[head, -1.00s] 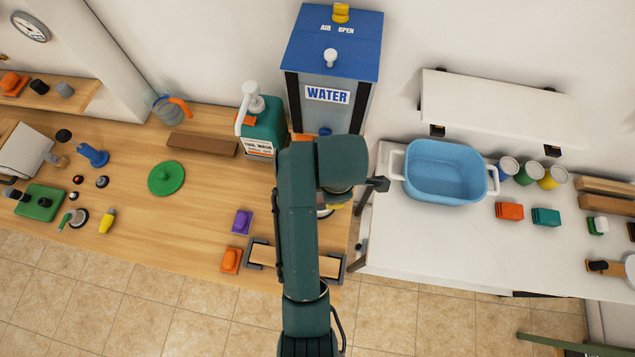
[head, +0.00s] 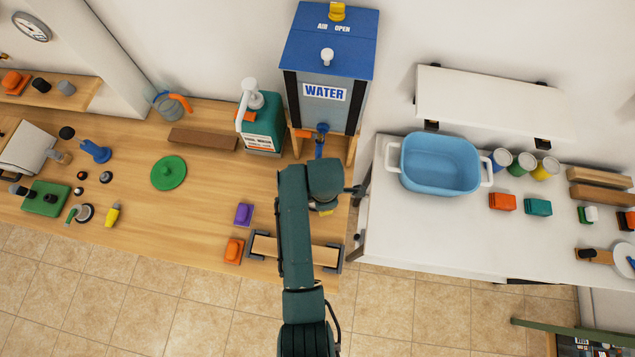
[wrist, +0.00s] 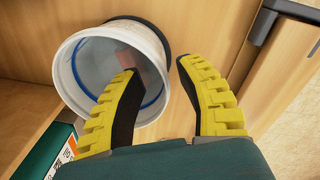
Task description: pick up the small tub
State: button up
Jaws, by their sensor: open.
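The small tub (wrist: 68,72) is a white, round, open container with a blue ring inside, seen from above in the wrist view. My gripper (wrist: 158,66) is open, with its yellow-padded fingers pointing at the tub. The left finger overlaps the tub's opening and the right finger is beyond its right rim, so the wall lies between them. I cannot tell how deep the fingers reach or whether they touch it. In the head view my arm hides nearly all of the tub, and only a bit of yellow finger shows.
A blue water dispenser (head: 329,45) with a tap stands behind my gripper, beside a green soap jug (head: 263,128). A wooden board in black brackets (head: 295,251) lies at the bench's front edge. A large blue tub (head: 440,163) stands on the white table to the right.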

notch_tip(320, 180, down, 2)
jog(key=shift+f, duration=0.1)
grip_shut()
jog(key=shift+w, duration=0.1)
